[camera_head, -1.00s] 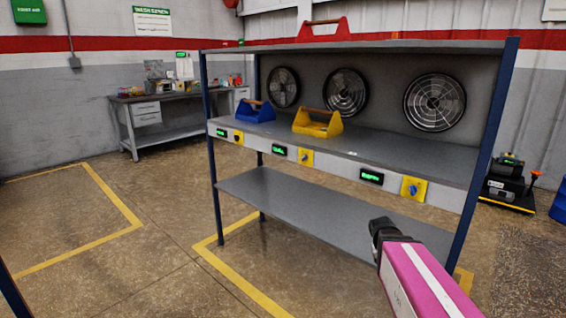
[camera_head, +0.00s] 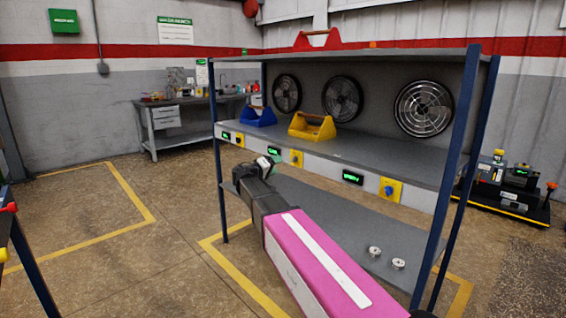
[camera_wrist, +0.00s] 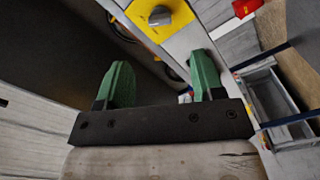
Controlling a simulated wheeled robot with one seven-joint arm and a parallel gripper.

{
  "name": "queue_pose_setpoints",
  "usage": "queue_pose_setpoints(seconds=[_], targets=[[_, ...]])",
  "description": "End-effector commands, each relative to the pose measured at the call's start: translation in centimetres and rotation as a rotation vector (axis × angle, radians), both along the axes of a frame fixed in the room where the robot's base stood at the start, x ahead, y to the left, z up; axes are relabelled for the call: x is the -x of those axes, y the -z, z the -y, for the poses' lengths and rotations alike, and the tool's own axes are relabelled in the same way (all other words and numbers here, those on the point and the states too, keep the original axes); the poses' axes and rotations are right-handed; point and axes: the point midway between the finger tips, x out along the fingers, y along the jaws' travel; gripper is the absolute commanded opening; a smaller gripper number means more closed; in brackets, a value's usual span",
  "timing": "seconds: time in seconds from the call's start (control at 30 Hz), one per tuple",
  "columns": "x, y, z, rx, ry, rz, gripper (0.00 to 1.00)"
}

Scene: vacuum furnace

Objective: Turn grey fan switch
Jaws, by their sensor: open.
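Several yellow switch plates sit along the white front strip of the shelf. In the wrist view, one plate carries a grey knob (camera_wrist: 160,16) at the top, beyond my fingertips and apart from them. In the head view, the right switch (camera_head: 389,190) has a blue knob. The middle switch (camera_head: 296,158) and left switch (camera_head: 240,141) are small, and their knob colours are hard to tell. My gripper (camera_head: 270,163) is in front of the strip, between the left and middle switches in the picture. Its green fingers (camera_wrist: 162,62) are open and empty.
The blue-posted shelf (camera_head: 400,168) holds a blue tool tray (camera_head: 258,117) and a yellow tool tray (camera_head: 312,128). Three round fans (camera_head: 424,107) line its back panel. Two small metal parts (camera_head: 375,252) lie on the lower shelf. Floor at left is clear.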

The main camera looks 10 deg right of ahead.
Motion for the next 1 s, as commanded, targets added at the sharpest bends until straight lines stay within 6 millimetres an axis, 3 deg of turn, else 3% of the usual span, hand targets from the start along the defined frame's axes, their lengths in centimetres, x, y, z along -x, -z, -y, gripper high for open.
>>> queue_pose_setpoints(seconds=[0.5, 1.0], targets=[[-5.0, 0.1, 6.8, -0.002, 0.002, -0.003, 0.62], [-5.8, 0.1, 8.1, -0.002, -0.001, -0.003, 0.62]])
